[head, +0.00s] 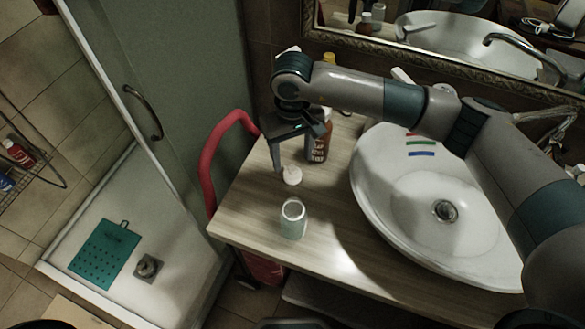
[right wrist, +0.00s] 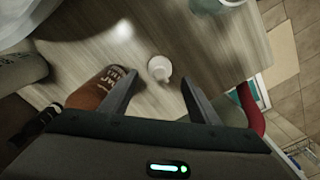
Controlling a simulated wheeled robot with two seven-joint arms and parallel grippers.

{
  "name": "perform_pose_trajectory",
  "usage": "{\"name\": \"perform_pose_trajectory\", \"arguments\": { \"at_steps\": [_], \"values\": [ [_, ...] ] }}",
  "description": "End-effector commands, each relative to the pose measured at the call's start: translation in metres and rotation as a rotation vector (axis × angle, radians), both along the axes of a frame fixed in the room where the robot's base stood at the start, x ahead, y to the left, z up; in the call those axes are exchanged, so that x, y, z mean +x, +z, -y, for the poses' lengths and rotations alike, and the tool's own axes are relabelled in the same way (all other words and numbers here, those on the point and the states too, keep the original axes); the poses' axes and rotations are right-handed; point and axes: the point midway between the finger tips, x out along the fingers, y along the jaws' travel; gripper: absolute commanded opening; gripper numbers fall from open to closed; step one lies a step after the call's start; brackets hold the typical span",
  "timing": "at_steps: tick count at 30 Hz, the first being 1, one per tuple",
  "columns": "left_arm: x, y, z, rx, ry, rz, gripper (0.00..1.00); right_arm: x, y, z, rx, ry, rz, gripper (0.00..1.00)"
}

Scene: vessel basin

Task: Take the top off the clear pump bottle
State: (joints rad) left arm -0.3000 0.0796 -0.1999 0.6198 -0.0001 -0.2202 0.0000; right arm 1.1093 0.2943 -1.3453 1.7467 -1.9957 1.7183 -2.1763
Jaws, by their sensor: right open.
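The clear pump bottle (head: 293,219) stands upright on the wooden counter near its front edge, and its mouth is open with no top on it. Its lower part shows at the upper edge of the right wrist view (right wrist: 207,4). A small white top (head: 292,176) stands apart on the counter, just behind the bottle. In the right wrist view the white top (right wrist: 159,69) appears between and just beyond the fingertips. My right gripper (head: 298,150) is open and empty above and behind it. My left gripper is out of view.
A brown labelled bottle (head: 318,142) stands close beside my right gripper's finger. The white basin (head: 385,205) is on the right, with coloured strips on its inside.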

Motion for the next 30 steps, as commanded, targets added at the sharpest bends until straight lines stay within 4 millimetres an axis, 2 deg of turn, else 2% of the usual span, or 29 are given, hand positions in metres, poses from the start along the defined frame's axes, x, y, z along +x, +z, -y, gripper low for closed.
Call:
{"name": "perform_pose_trajectory", "arguments": {
  "at_steps": [1, 3, 7, 12, 30],
  "values": [
    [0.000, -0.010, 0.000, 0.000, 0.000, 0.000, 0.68, 0.001, 0.006, 0.000, 0.001, 0.001, 0.006, 0.56],
    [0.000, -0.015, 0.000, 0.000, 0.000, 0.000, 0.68, 0.001, 0.019, 0.000, 0.001, 0.001, 0.005, 0.56],
    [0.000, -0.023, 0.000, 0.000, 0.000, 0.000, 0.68, 0.001, 0.039, 0.000, 0.001, 0.000, 0.004, 0.56],
    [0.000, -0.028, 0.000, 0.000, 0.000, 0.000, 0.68, 0.000, 0.055, 0.000, 0.000, 0.000, 0.002, 0.56],
    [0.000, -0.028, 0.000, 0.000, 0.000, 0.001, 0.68, 0.000, 0.060, 0.000, 0.000, -0.001, 0.000, 0.56]
  ]
}}
